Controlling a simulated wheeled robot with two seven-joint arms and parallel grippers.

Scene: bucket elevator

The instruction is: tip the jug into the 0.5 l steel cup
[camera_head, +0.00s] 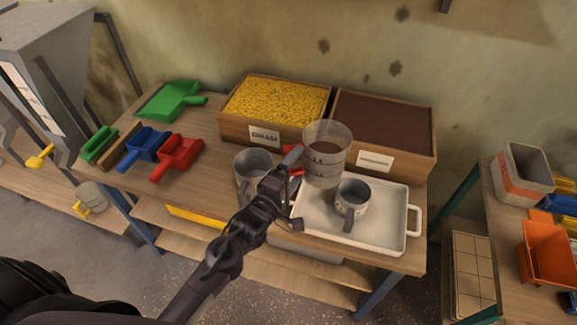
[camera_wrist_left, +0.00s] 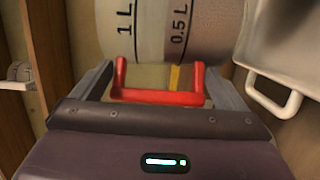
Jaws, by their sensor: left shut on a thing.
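The clear jug (camera_head: 325,155) has a red handle and level marks. It looks upright at the tray's back left corner; I cannot tell whether it touches the tray. Brown shows inside, but whether it is a fill is unclear. My left gripper (camera_head: 292,166) is shut on the red handle; the wrist view shows the handle (camera_wrist_left: 157,97) between the fingers (camera_wrist_left: 158,84) and the jug's wall (camera_wrist_left: 165,30) beyond. A small steel cup (camera_head: 352,197) stands upright on the tray, right of the jug. A larger steel cup (camera_head: 250,172) stands left of the gripper. Their size marks are unreadable.
The white tray (camera_head: 385,225) has free room right of the small cup. Behind stand a crate of yellow grains (camera_head: 233,127) and one of brown material (camera_head: 423,160). Red (camera_head: 180,155), blue (camera_head: 146,146) and green (camera_head: 172,101) scoops lie left.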

